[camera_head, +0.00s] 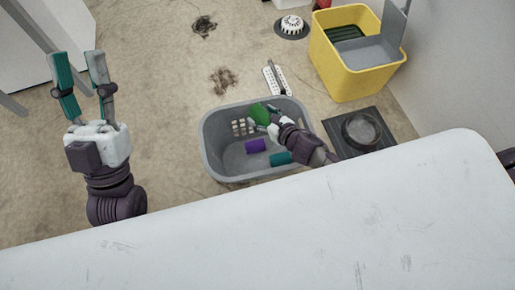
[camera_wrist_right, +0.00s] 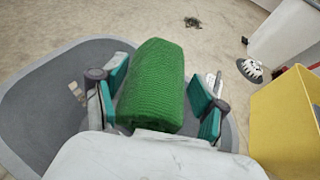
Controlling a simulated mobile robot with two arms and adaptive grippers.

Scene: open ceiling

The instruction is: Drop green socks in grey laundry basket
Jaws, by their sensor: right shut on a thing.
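The green socks (camera_wrist_right: 155,85) are a rolled, ribbed bundle between the fingers of my right gripper (camera_wrist_right: 160,95). In the head view the green socks (camera_head: 260,113) are over the far part of the grey laundry basket (camera_head: 213,150), held by my right gripper (camera_head: 262,119). The basket stands on the floor and also shows in the right wrist view (camera_wrist_right: 30,110). Inside it lie a purple roll (camera_head: 255,146) and a teal roll (camera_head: 281,158). My left gripper (camera_head: 80,75) is open and empty, over the floor at the left.
A white surface (camera_head: 250,230) fills the near side. A yellow bin (camera_head: 350,82) stands at the back right, with a dark square item with a round bowl (camera_head: 361,130) beside the basket. A power strip (camera_head: 275,78) lies behind the basket. Floor left of the basket is clear.

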